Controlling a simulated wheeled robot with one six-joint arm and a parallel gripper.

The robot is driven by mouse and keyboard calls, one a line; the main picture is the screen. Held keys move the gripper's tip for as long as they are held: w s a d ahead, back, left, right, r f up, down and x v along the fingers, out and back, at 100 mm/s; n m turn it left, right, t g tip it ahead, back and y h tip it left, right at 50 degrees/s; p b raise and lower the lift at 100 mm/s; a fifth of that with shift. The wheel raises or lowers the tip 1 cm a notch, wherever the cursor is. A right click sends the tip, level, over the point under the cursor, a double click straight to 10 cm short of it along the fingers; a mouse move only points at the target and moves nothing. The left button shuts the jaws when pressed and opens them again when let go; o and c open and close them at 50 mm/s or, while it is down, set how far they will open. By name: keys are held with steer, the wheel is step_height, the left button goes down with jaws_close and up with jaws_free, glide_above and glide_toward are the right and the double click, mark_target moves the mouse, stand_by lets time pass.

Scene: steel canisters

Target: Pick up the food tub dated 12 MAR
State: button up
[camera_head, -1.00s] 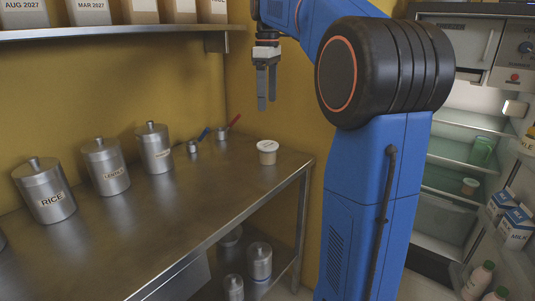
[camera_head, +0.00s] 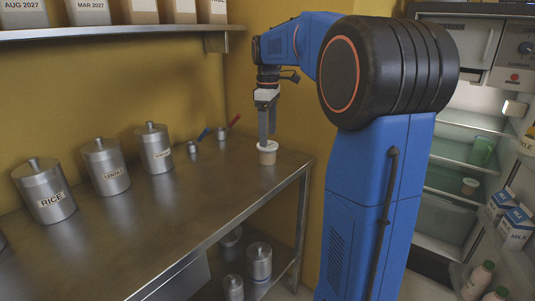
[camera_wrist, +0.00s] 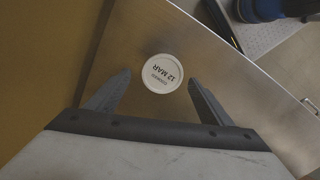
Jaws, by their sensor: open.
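The food tub (camera_head: 268,156) is a small cream tub with a white lid, upright on the steel counter near its right end. In the wrist view its round lid (camera_wrist: 162,73) reads "12 MAR", upside down. My gripper (camera_head: 267,136) points down right above the tub in the head view, its fingertips close to the lid and partly hiding it. In the wrist view my gripper (camera_wrist: 158,78) is open, with one finger on each side of the lid and a gap on both sides. Contact with the tub does not show.
The steel counter (camera_head: 175,210) bears several lidded canisters, including RICE (camera_head: 50,195), at the left. A shelf (camera_head: 120,33) hangs above.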

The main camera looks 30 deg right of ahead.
mark_target(267, 153)
steer(key=shift+s+a+f, duration=0.15)
steer(key=shift+f, duration=2.5)
steer(key=shift+c, duration=0.3)
steer(key=c, duration=1)
steer(key=shift+c, duration=0.2)
